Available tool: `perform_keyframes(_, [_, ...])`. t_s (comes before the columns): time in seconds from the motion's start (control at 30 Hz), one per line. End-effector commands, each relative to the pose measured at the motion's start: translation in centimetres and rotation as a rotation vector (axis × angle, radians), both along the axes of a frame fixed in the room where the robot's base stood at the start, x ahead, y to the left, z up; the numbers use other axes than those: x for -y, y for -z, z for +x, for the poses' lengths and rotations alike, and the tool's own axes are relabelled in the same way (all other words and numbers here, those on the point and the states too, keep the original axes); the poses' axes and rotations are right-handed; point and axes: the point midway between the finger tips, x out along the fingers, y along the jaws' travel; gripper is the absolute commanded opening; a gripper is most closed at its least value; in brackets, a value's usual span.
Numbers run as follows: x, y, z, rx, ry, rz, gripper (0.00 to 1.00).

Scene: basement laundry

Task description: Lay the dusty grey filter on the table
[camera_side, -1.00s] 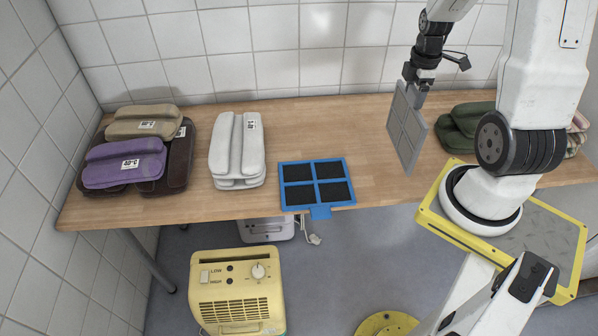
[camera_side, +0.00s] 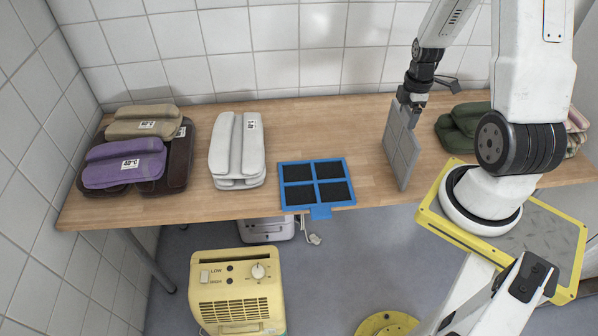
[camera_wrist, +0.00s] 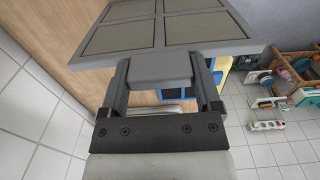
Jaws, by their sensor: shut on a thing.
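The dusty grey filter (camera_side: 400,143) is a flat panel with a grey frame and several panes. In the side view it stands upright on edge at the right part of the wooden table (camera_side: 371,112). Its lower edge is at or just above the tabletop; I cannot tell if it touches. My gripper (camera_side: 411,98) is shut on its upper edge, from above. In the wrist view the filter (camera_wrist: 165,30) spans the top, with its tab between my gripper's fingers (camera_wrist: 160,80).
A blue-framed filter with black panes (camera_side: 316,184) lies flat at the table's front edge. Folded white (camera_side: 237,150), purple (camera_side: 124,165) and green (camera_side: 462,128) cloths lie on the table. A yellow heater (camera_side: 238,290) stands below. Table between blue filter and grey filter is bare.

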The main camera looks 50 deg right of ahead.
Motion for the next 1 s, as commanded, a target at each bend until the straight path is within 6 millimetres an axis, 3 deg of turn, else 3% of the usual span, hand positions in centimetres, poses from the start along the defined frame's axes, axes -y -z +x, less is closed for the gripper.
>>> perform_keyframes(0.53, [0.0, 0.83, 0.0, 0.001, 0.0, -0.001, 0.0])
perform_keyframes(0.57, [0.0, 0.86, 0.0, 0.001, 0.0, -0.001, 0.84])
perform_keyframes(0.6, [0.01, 0.83, 0.01, 0.001, 0.0, -0.001, 0.97])
perform_keyframes(1.0, [0.01, 0.62, 0.01, 0.001, 0.0, -0.001, 1.0])
